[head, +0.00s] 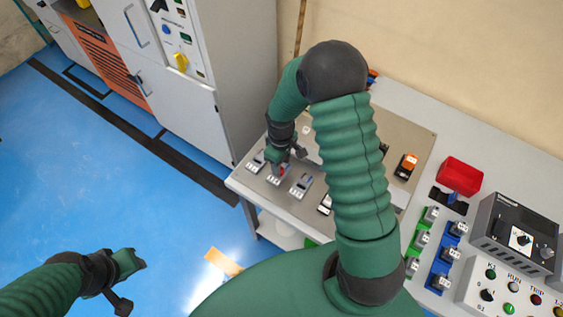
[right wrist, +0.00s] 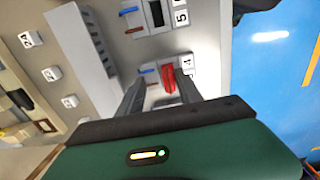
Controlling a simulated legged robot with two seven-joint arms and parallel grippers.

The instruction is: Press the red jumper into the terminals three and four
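The red jumper (head: 283,171) is at a terminal block on the grey sloped panel (head: 420,135), below my right gripper (head: 279,164). In the right wrist view, the red jumper (right wrist: 168,78) lies between the tips of my right gripper (right wrist: 160,80). The fingers are apart; a gap shows on the left, and the right finger is close to the jumper. The jumper is beside the label 4 (right wrist: 187,64); label 3 and how deep the jumper sits are hidden. My left gripper (head: 138,263) is empty above the blue floor; its opening is unclear.
The terminal block with label 5 (right wrist: 181,17) stands beside block 4. A red bin (head: 459,176), green and blue blocks, and a dark control box (head: 515,238) are on the right of the bench. A grey cabinet (head: 180,120) stands at the left. My right arm hides the bench's middle.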

